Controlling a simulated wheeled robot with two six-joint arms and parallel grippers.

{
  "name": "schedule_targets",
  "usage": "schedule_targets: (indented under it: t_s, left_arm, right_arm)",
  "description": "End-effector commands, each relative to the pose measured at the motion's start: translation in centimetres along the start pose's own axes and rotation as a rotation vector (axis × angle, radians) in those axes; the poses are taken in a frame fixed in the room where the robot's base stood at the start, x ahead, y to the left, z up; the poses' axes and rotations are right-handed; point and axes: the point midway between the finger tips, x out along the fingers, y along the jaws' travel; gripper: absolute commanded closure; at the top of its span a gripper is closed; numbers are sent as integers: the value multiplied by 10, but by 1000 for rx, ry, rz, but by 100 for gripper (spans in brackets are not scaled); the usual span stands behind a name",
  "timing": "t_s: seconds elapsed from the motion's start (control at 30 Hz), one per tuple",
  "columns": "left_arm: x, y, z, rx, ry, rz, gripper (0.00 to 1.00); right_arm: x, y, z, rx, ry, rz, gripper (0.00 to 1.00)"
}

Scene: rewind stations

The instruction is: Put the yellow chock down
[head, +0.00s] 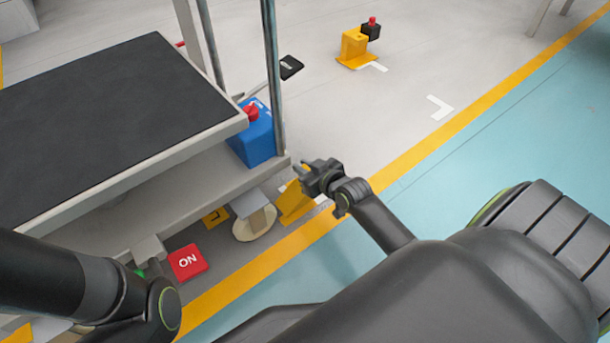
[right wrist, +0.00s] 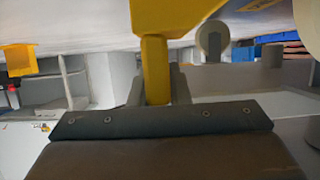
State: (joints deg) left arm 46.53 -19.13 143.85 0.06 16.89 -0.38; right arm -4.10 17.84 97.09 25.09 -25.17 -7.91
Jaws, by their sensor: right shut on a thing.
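My right gripper (head: 303,174) is beside the cart's near right corner. In the right wrist view it is shut on the yellow chock's upright handle (right wrist: 155,70). The chock's wider body (right wrist: 178,14) shows at the top of that view, which looks upside down. In the head view the yellow chock (head: 294,204) shows below the gripper, near the caster and the yellow floor line. I cannot tell whether its base touches the floor. My left arm comes in at the lower left; its gripper is out of view.
The dark-topped cart (head: 110,115) fills the left, with a caster (head: 255,223) beneath. Another yellow block (head: 353,48) stands farther off. A white corner mark (head: 440,107) lies on open floor.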

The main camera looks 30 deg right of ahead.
Motion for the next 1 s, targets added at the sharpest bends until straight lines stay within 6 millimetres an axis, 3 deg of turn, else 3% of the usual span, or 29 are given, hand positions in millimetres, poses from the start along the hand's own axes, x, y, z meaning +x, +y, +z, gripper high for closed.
schedule_targets:
  t_s: [0.03,0.2,0.7,0.73,0.8,0.87,1.0]
  left_arm:
    - [-11,-2,-6,-1,1,0,24]
    - [-28,-5,-15,-4,5,0,24]
    - [-31,-6,-16,-5,6,0,24]
    - [-31,-6,-16,-5,6,0,24]
    - [-31,-6,-16,-5,6,0,24]
    - [-31,-6,-16,-6,7,0,24]
    - [-30,-6,-16,-6,8,1,24]
  right_arm:
    - [3,0,14,1,-4,1,100]
    - [10,0,30,2,-2,1,100]
    - [12,0,35,2,-1,2,100]
    - [11,0,35,2,-3,2,80]
    - [11,0,35,2,-3,2,71]
    - [11,0,35,2,-3,2,63]
    - [11,0,35,2,-3,2,62]
